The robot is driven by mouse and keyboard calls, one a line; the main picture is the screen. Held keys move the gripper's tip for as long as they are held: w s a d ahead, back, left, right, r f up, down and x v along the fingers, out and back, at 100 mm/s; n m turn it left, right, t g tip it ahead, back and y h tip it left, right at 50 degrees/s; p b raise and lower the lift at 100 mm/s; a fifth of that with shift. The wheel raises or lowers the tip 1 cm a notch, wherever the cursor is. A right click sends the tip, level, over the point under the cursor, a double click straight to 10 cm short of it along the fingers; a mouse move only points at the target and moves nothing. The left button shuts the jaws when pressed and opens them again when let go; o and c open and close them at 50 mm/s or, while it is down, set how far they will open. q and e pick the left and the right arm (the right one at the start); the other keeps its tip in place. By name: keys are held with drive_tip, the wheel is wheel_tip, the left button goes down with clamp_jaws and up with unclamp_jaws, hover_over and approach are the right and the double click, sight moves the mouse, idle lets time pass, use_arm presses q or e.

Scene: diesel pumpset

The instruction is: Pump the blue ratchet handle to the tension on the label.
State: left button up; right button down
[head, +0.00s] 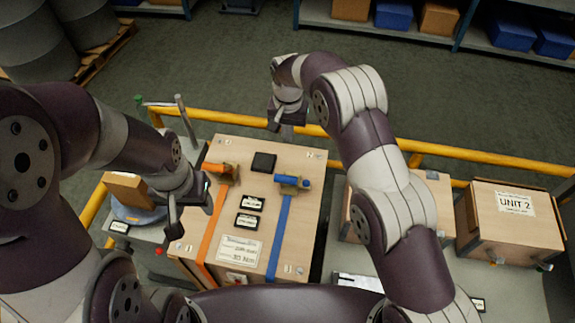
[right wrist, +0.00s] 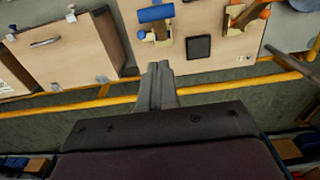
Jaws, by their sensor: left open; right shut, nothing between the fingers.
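The blue ratchet handle (head: 288,180) sits on a blue strap (head: 278,240) at the right of the wooden crate's (head: 310,160) top. It also shows at the top of the right wrist view (right wrist: 156,13). A white label (head: 239,250) with writing too small to read lies near the crate's front. My left gripper (head: 190,216) is open over the crate's left side.
An orange ratchet (head: 222,170) and strap stand left of the blue one, with a black square pad (head: 264,162) between. A yellow rail (head: 240,119) runs behind. A crate marked UNIT 2 (head: 512,222) stands at right. A grey post (head: 186,118) rises at left.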

sight(288, 178)
drive_tip(key=f+p, duration=0.1)
drive_tip(key=f, duration=0.3)
drive_tip(key=s+f+p, duration=0.1)
drive_tip(key=f, duration=0.3)
drive_tip(key=f+p, duration=0.1)
drive_tip(key=f, duration=0.3)
drive_tip(key=shift+s+f+p, duration=0.15)
drive_tip(key=shift+s+p, duration=0.05)
drive_tip(key=shift+p, duration=0.15)
drive_tip(key=shift+s+a+f, duration=0.1)
drive_tip(key=shift+s+f, duration=0.3)
drive_tip(key=shift+f, duration=0.05)
drive_tip(key=shift+w+f, duration=0.1)
